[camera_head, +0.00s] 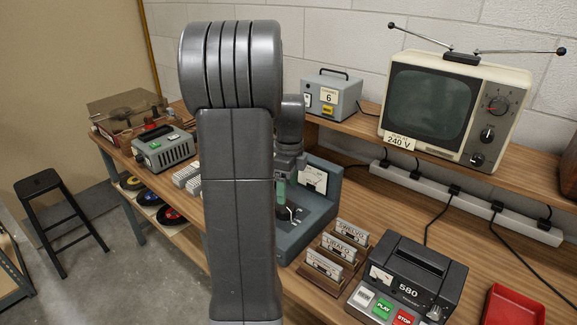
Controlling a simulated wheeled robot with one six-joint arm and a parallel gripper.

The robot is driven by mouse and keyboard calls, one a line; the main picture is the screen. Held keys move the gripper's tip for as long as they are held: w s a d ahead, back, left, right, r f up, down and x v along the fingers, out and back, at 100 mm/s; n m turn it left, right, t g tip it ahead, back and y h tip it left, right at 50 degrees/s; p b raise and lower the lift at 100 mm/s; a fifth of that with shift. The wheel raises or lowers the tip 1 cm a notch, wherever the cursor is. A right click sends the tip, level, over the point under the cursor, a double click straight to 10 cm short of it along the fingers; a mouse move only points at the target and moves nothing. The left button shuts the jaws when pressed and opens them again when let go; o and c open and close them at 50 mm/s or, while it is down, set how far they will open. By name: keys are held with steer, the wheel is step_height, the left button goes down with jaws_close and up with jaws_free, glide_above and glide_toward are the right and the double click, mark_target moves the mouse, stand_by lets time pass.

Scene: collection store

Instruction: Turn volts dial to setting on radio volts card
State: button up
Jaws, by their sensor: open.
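A blue-grey unit (318,208) with a white-faced meter (313,179) stands on the bench, partly hidden by my arm. A dark knob, perhaps the volts dial (291,213), shows on its sloping front; its setting is too small to read. My gripper (282,200) points down at the knob and is open; I cannot tell whether its fingers are around the knob or touching it. A card reading 240 V (400,142) is on the television (440,100). I cannot make out a radio volts card.
A grey box (332,95) marked 6 is on the shelf. A red tray (513,306) lies front right. A power strip (470,205) runs along the back.

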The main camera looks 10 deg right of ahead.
mark_target(287, 206)
step_height(287, 206, up, 8)
steer(key=shift+w+d+f, duration=0.15)
steer(key=shift+w+f, duration=0.05)
steer(key=shift+w, duration=0.05)
steer(key=f, duration=0.9)
steer(key=s+f, duration=0.1)
steer(key=f, duration=0.4)
steer(key=shift+a, duration=0.3)
steer(key=shift+w+r, duration=0.1)
steer(key=shift+r, duration=0.1)
